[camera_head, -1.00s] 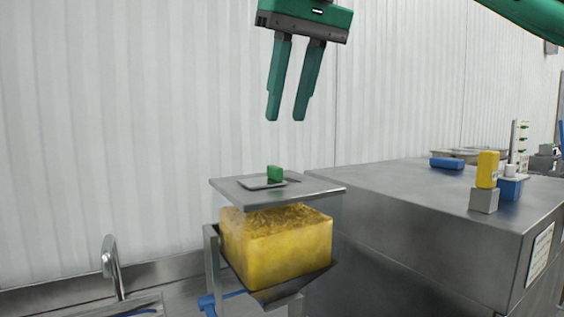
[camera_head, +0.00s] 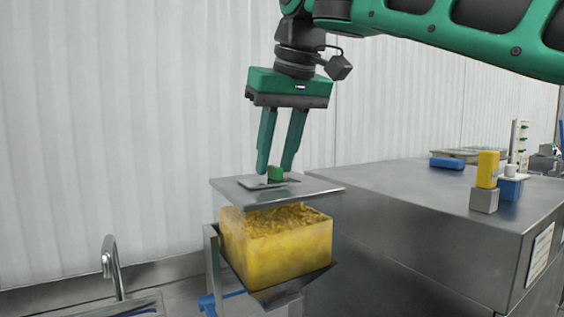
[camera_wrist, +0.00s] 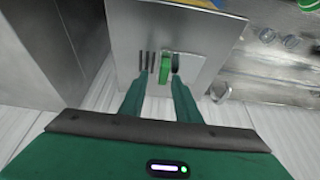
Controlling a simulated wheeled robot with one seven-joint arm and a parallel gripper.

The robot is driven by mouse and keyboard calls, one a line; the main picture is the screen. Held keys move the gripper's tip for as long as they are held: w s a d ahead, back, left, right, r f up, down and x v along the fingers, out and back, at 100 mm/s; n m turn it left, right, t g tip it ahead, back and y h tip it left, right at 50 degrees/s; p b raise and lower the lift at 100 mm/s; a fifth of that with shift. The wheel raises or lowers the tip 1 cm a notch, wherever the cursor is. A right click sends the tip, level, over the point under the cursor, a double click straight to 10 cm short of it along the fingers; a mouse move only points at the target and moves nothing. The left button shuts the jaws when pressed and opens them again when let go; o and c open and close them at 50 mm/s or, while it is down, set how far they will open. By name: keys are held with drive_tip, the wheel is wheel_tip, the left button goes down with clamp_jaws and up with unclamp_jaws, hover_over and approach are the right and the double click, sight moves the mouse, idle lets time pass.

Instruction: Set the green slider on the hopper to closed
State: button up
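The green slider (camera_head: 274,174) is a small block standing up from a plate on top of the hopper lid (camera_head: 320,189). The hopper (camera_head: 290,262) below holds yellow grain-like contents. My gripper (camera_head: 275,171) is right at the slider, its two fingers pointing down on either side of it. In the wrist view the slider (camera_wrist: 165,68) shows between and just beyond the fingertips (camera_wrist: 158,73), beside a dark slot. The fingers look apart, with visible space between them. I cannot tell whether either finger touches the slider.
A steel counter (camera_head: 420,190) stands to the right, bearing a yellow block (camera_head: 487,168), a grey block (camera_head: 484,201) and blue items. A sink tap (camera_head: 113,265) is at lower left. A ribbed white wall (camera_head: 120,110) is behind.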

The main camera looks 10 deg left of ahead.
clamp_jaws()
drive_tip(key=shift+w+d, duration=0.3)
drive_tip(key=shift+d, duration=0.05)
drive_tip(key=shift+w+d+r, duration=0.1)
drive_tip(key=shift+w+d, duration=0.8)
drive_tip(key=shift+d, duration=0.2)
drive_tip(key=shift+w+d, duration=0.35)
drive_tip(key=shift+d, duration=0.15)
drive_tip(key=shift+c, duration=1.2)
unclamp_jaws()
drive_tip(key=shift+o, duration=1.2)
drive_tip(key=shift+w, duration=0.15)
drive_tip(key=shift+a, duration=0.1)
drive_tip(key=shift+s, duration=0.25)
